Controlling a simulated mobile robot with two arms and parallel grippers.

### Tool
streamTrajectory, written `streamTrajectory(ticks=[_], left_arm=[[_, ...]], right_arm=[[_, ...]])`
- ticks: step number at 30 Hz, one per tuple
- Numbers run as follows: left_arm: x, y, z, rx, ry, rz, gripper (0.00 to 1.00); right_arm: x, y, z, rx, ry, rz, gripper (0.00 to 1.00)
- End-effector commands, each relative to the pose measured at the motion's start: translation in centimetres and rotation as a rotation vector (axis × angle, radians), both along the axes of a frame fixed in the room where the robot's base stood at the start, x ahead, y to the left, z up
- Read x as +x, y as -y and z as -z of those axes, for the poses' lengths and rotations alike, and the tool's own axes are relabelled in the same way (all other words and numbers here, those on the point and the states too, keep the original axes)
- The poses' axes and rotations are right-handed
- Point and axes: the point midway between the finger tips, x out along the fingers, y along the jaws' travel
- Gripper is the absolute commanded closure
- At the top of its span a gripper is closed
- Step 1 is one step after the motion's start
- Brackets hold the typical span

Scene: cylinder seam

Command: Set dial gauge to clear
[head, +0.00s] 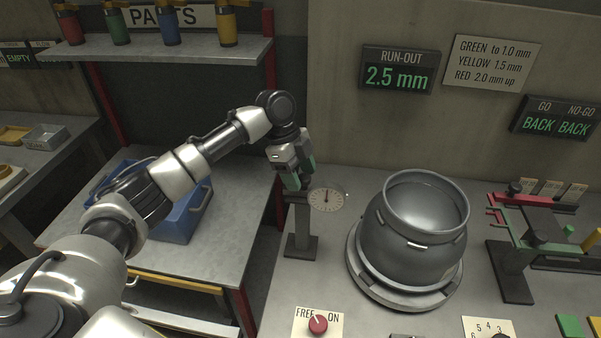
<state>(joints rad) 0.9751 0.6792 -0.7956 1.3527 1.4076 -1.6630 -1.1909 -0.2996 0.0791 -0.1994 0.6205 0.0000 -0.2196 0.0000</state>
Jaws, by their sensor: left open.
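The dial gauge (327,199) has a round pale face with a dark needle that points about straight up. It sits on a grey stand (301,240) at the left of the workbench, beside the grey metal cylinder (416,235) on its round turntable (402,293). My left gripper (299,174) has green finger pads and is open just above and left of the gauge face, over the top of the stand. I cannot tell whether it touches the stand. My right gripper is not in view.
The run-out display (399,70) reads 2.5 mm. A red knob (318,323) on a FREE/ON plate is at the front. A GO/NO-GO display (555,119) reads BACK BACK. A gauge rack (537,225) stands right. A blue bin (178,212) is on the left table.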

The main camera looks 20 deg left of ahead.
Motion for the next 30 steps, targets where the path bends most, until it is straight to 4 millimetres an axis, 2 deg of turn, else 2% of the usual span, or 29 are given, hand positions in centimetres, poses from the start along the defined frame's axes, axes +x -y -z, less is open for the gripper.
streamTrajectory(ticks=[4,8,15,21,30], left_arm=[[0.0,0.0,-0.3,-0.001,0.001,0.001,0.42],[0.1,-0.7,-1.5,0.000,0.004,-0.001,0.42],[0.3,-2.6,-6.0,-0.002,0.006,-0.001,0.42],[0.4,-3.9,-8.9,-0.001,0.002,-0.002,0.42],[0.4,-4.4,-10.0,-0.001,0.000,-0.001,0.42]], right_arm=[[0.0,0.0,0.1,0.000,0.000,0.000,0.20],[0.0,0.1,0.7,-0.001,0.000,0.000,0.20],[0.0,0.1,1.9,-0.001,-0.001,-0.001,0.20],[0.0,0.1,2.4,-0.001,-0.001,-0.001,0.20],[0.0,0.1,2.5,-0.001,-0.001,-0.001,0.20]])
